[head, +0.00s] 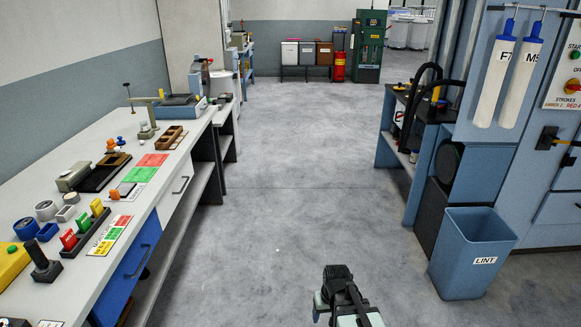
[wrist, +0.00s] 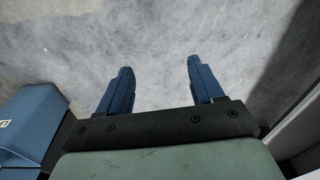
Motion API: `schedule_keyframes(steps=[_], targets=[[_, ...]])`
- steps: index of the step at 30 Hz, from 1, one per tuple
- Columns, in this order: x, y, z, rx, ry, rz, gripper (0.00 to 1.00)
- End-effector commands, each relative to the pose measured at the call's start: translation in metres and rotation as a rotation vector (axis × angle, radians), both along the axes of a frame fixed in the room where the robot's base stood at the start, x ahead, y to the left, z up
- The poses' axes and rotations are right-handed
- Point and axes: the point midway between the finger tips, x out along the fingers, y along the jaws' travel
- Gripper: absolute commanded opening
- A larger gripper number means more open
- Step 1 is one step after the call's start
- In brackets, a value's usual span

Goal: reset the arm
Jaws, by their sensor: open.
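My gripper shows in the wrist view (wrist: 157,82) with its two blue fingers wide apart. It is open and nothing is between the fingers; bare grey floor lies beyond them. In the head view part of my arm (head: 345,300) shows at the bottom, right of centre, over the open floor; the fingers cannot be made out there. The arm is apart from the bench on the left and from the machine on the right.
A blue LINT bin (head: 472,250) stands right of my arm, beside a blue machine (head: 485,165). It also seems to show at the left of the wrist view (wrist: 35,125). A long workbench (head: 150,128) with tools and trays runs along the left. The aisle floor (head: 290,150) between is clear.

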Motion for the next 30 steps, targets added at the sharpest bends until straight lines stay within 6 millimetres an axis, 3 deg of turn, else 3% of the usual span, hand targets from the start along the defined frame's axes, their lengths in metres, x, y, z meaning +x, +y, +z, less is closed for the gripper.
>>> schedule_keyframes(steps=[3,8,20,30], targets=[[-0.016,-0.029,-0.008,-0.026,0.028,-0.068,0.66],[-0.034,-0.057,-0.018,-0.054,0.063,-0.143,0.66],[-0.089,-0.054,-0.079,-0.06,0.195,-0.131,0.66],[-0.173,-0.054,-0.146,-0.071,0.369,-0.127,0.66]])
